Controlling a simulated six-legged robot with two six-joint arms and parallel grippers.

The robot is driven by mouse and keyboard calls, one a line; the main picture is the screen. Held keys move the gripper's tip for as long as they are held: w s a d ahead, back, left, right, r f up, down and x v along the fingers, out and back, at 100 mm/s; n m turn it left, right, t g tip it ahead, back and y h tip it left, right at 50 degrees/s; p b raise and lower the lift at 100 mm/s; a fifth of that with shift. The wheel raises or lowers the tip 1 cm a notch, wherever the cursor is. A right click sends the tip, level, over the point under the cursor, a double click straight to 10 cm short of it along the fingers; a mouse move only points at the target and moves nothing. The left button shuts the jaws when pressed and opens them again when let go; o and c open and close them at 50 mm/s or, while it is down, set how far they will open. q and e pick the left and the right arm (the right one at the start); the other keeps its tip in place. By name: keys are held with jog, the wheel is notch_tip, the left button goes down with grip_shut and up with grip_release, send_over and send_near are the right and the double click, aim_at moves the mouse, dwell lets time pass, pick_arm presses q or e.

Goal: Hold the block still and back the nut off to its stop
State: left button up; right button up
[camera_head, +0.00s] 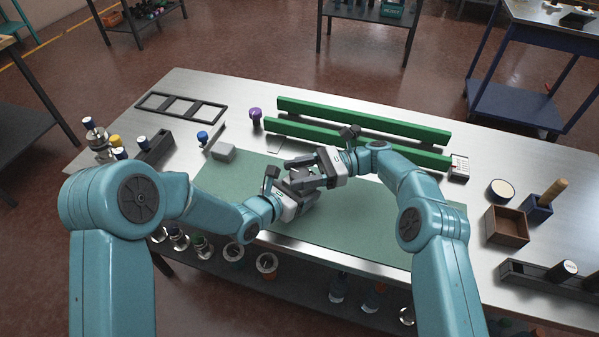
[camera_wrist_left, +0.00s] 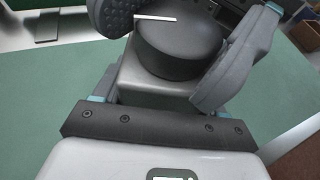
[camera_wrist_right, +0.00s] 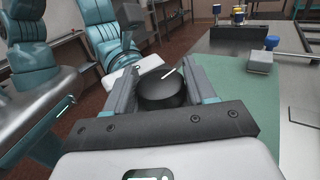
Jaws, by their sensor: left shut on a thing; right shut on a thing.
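The block (camera_wrist_left: 150,88) is grey and sits low between the fingers of my left gripper (camera_wrist_left: 180,45), which is shut on it over the green mat (camera_head: 360,222). The nut (camera_wrist_left: 182,48) is a dark round piece on top of the block, with a white line on its upper face. In the right wrist view the nut (camera_wrist_right: 160,92) sits between the fingers of my right gripper (camera_wrist_right: 163,85), which is shut on it. In the head view both grippers meet on the mat and mostly hide block and nut. The nut's stop cannot be made out.
Two green rails (camera_head: 360,120) lie behind the mat. A small grey block (camera_head: 222,152) stands at the mat's back left corner, near a purple-topped piece (camera_head: 255,114). A wooden box (camera_head: 506,226) and a black rack (camera_head: 545,276) stand at right. The mat's right part is clear.

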aim_at(300, 173)
jog(key=shift+n+g, duration=0.5)
jog(key=shift+g, duration=0.1)
jog(key=o, duration=1)
jog(key=shift+s, duration=0.1)
jog(key=shift+c, duration=0.2)
notch_tip(300, 173, up, 10)
jog(key=shift+r, duration=0.1)
